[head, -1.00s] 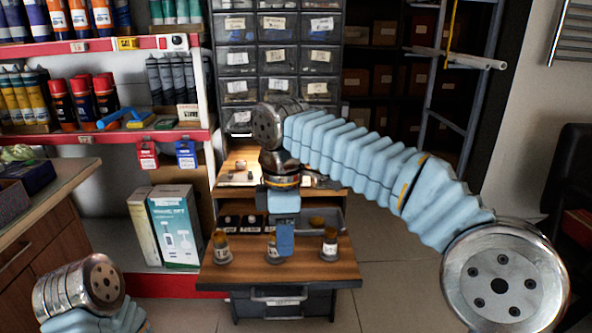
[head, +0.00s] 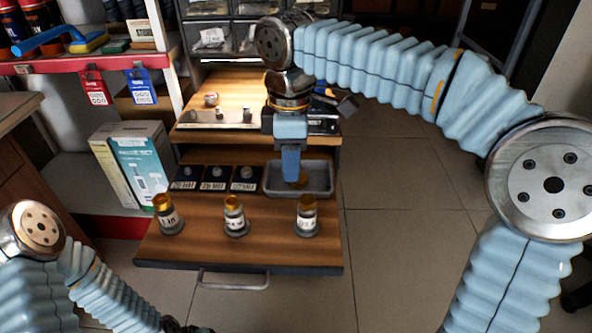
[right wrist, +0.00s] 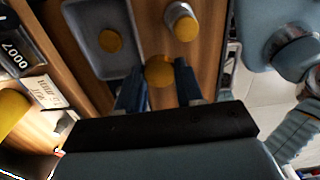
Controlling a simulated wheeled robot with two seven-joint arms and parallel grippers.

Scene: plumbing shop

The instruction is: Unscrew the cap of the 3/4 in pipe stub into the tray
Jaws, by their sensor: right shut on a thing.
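Three upright pipe stubs with gold tops stand in a row on the wooden worktop: the left stub (head: 170,222), the middle stub (head: 235,222) and the right stub (head: 307,222). Their labels are too small to read surely. The grey tray (head: 322,190) lies behind the right stub. My right gripper (head: 290,178) is over the tray's left part, pointing down. In the right wrist view its fingers are shut on a round gold cap (right wrist: 158,70). Another gold disc (right wrist: 110,40) shows inside the tray there. My left gripper is out of view; only its arm shows.
Boxes (head: 138,165) stand on the left. The worktop in front of the stubs is clear, and open floor (head: 400,220) lies to the right.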

